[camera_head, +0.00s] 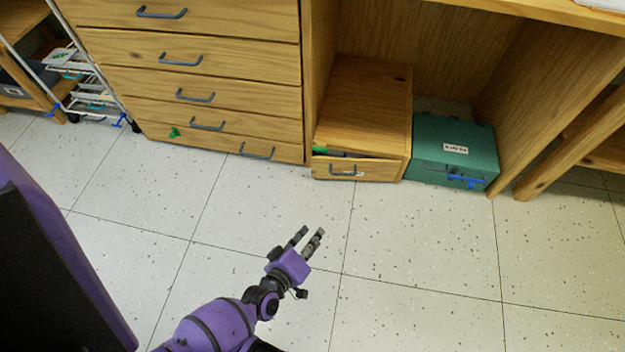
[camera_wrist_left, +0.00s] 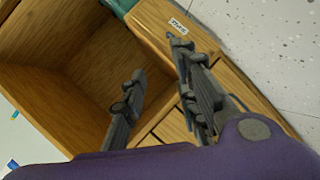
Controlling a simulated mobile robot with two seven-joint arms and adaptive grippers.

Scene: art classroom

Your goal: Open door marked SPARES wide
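A low wooden box (camera_head: 372,105) stands in the open bay of the wooden desk. Its front panel (camera_head: 385,170) has a grey handle (camera_head: 343,173) and a small white label beside it, too small to read in the head view. A narrow dark gap shows above the panel, with something green inside, so it looks slightly ajar. The left wrist view shows a white label (camera_wrist_left: 178,25) on wood, which seems to read SPARES. My left gripper (camera_head: 309,234) is open and empty above the floor, in front of the box and apart from it. My right gripper is not in view.
A green box (camera_head: 455,144) with a label and blue latch stands right of the wooden box. A stack of drawers (camera_head: 200,75) with grey handles is on the left. A white wheeled rack (camera_head: 88,85) stands further left. The tiled floor (camera_head: 420,260) in front is clear.

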